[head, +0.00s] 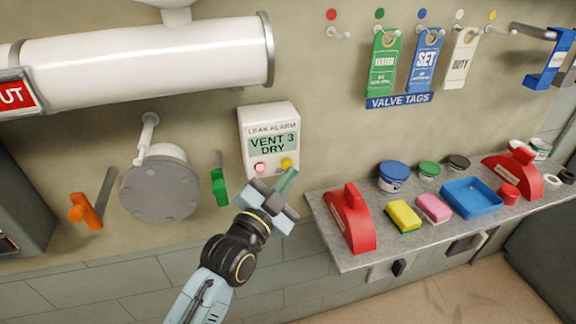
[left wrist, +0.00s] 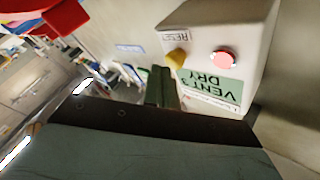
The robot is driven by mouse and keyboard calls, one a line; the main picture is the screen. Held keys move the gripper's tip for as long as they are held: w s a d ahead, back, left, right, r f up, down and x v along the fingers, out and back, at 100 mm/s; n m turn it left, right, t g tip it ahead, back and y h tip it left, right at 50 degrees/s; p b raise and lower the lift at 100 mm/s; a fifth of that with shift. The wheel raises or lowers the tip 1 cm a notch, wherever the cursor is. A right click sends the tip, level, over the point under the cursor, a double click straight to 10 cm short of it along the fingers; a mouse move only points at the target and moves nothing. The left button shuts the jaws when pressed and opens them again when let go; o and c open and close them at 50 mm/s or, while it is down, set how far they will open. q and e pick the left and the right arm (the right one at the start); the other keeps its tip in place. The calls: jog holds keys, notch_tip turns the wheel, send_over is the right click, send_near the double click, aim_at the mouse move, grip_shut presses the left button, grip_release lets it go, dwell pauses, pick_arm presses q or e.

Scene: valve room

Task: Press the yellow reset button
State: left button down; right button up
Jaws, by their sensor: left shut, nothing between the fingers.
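The yellow reset button (head: 287,163) sits at the lower right of the white leak alarm box (head: 251,120) on the wall. The box's green display reads "VENT 3 DRY". A glowing pink-red lamp (head: 260,168) is left of the button. My left gripper (head: 288,180) is shut and empty, its fingertips just below the button in the head view. In the left wrist view, the yellow button (left wrist: 177,58) shows beside a "RESET" label, close to the dark shut fingers (left wrist: 164,86). I cannot tell whether they touch it. My right gripper is not in view.
A green lever (head: 219,186) is left of the box, with a round grey flange (head: 160,188) and an orange-handled lever (head: 85,211) beyond. A grey shelf (head: 345,262) at right holds red covers, sponges, tins and a blue tray (head: 471,197). Valve tags hang above.

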pick_arm(q)
jog(key=shift+w+a, duration=0.2)
jog(key=shift+w, duration=0.3)
dwell(0.4)
jog(key=shift+s, duration=0.1)
jog(key=shift+s+d+p, duration=0.3)
jog(key=shift+s+p, duration=0.25)
jog(key=shift+s, duration=0.25)
jog(key=s+p, duration=0.1)
jog(key=s+d, duration=0.1)
jog(key=s, duration=0.1)
jog(key=s+p, duration=0.1)
jog(key=shift+s+d+p, duration=0.3)
jog(key=shift+s, duration=0.1)
dwell(0.3)
